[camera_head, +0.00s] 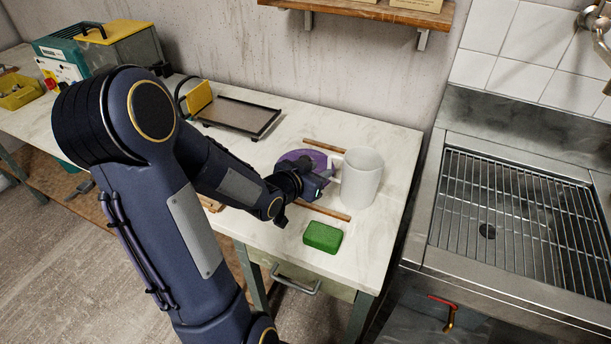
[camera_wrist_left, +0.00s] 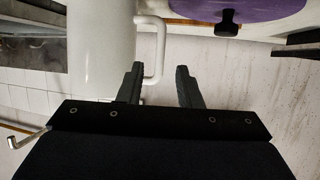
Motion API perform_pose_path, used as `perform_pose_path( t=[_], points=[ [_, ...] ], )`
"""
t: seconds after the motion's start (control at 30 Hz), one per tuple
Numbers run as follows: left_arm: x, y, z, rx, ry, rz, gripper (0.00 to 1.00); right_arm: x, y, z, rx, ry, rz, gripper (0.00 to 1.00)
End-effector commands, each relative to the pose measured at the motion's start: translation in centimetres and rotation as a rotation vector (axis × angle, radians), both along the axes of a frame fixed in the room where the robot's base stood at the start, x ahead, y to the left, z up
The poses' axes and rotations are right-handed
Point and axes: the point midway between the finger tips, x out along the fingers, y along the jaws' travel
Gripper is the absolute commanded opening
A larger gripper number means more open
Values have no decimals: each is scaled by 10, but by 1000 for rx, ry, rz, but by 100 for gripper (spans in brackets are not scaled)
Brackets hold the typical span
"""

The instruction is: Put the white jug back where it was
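The white jug (camera_head: 361,180) stands upright at the right end of the worktop, its handle towards my left gripper. My left gripper (camera_head: 329,181) is on the jug's left side, close to the handle. In the left wrist view the jug (camera_wrist_left: 101,50) fills the upper left, and its handle (camera_wrist_left: 161,48) reaches between the two fingertips. The left gripper's fingers (camera_wrist_left: 160,75) are apart, with a gap between the handle and the right finger. Whether the left finger touches the handle, I cannot tell. My right gripper is in neither view.
A purple round thing (camera_head: 316,157) lies behind my left gripper, between wooden strips (camera_head: 325,212). A green sponge (camera_head: 322,236) lies in front of the jug. A dark-framed tray (camera_head: 238,115) is at the back. A metal sink with a grate (camera_head: 490,208) stands right, past a gap.

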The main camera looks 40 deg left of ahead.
Motion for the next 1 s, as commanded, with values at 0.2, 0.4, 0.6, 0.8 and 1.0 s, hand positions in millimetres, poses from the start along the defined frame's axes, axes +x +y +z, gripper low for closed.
perform_pose_path(
  t=[0.2,0.4,0.6,0.8,1.0],
  points=[
    [-39,0,18,2,-1,3,32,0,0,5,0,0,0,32],
    [-55,-1,24,2,6,5,32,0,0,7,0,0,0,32],
    [-74,-7,37,-10,134,80,32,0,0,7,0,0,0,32],
    [-133,-54,49,-172,387,104,32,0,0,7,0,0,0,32],
    [-199,-117,56,-342,596,-33,32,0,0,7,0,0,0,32]
  ],
)
